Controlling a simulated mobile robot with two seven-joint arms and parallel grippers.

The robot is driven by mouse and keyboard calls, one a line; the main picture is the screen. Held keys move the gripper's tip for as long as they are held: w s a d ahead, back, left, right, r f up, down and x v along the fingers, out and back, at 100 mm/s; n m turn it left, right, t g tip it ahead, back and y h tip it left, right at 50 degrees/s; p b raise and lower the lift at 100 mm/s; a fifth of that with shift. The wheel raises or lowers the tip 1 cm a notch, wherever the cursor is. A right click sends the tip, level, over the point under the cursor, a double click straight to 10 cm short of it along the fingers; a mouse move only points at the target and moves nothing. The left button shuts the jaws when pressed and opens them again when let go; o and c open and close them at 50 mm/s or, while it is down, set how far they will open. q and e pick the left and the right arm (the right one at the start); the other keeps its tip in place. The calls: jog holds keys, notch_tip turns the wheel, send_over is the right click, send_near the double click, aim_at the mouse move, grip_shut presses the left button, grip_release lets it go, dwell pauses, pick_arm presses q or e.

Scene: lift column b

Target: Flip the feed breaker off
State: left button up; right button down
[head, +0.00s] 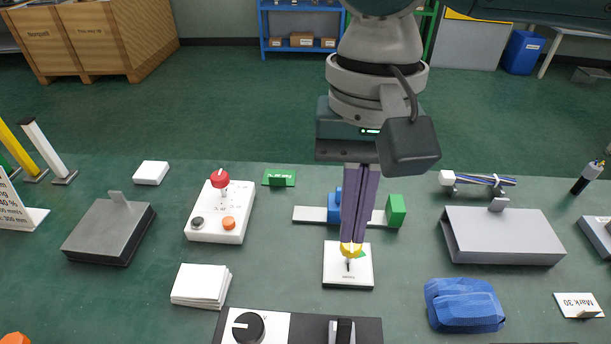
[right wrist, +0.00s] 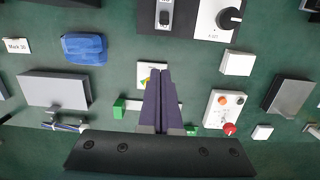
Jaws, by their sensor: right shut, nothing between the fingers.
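A black panel (head: 295,322) at the bottom edge of the head view carries a dark upright switch (head: 342,332) on its right and a black rotary knob (head: 248,327) on its left. In the right wrist view the switch (right wrist: 164,18) shows on a grey plate. A small white plate with a black toggle (head: 347,279) sits behind the panel; its label is too small to read. I cannot tell which is the feed breaker. My left gripper is out of view.
A white box (head: 235,228) with a red knob stands left. A blue cloth bundle (head: 463,305) lies right of the panel. Grey boxes (head: 503,236) stand on both sides. A rail with blue and green blocks (head: 396,211) lies behind my fingers. White cards (head: 200,285) are stacked left.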

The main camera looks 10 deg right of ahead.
aim_at(343, 333)
jog(key=shift+s, duration=0.15)
jog(key=shift+s+a+f, duration=0.2)
jog(key=shift+s+f, duration=0.55)
jog(key=shift+f, duration=0.65)
jog(key=shift+s+a+f, duration=0.25)
jog(key=shift+s+f, duration=0.5)
jog(key=shift+f, duration=0.6)
jog(key=shift+s+a+f, duration=0.2)
jog(key=shift+s+f, duration=0.55)
jog(key=shift+f, duration=0.65)
